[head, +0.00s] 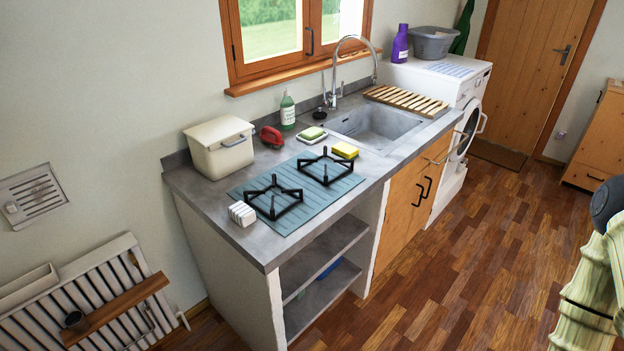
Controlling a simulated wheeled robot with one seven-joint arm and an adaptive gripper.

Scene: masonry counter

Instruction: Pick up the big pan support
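Two black metal pan supports stand apart on a ribbed blue-grey mat (238,193) on the grey counter. The nearer pan support (274,189) is at the left of the mat and looks slightly larger. The farther pan support (326,160) stands behind it to the right, near the sponges. The view does not settle which is truly bigger, since the left one is also closer. Both look upright and uncovered. My gripper is not in view; only a pale green part of my arm shows at the right edge.
A white ridged holder (242,213) stands by the nearer support. The sink (375,125) lies right. The wooden floor (470,260) in front is clear.

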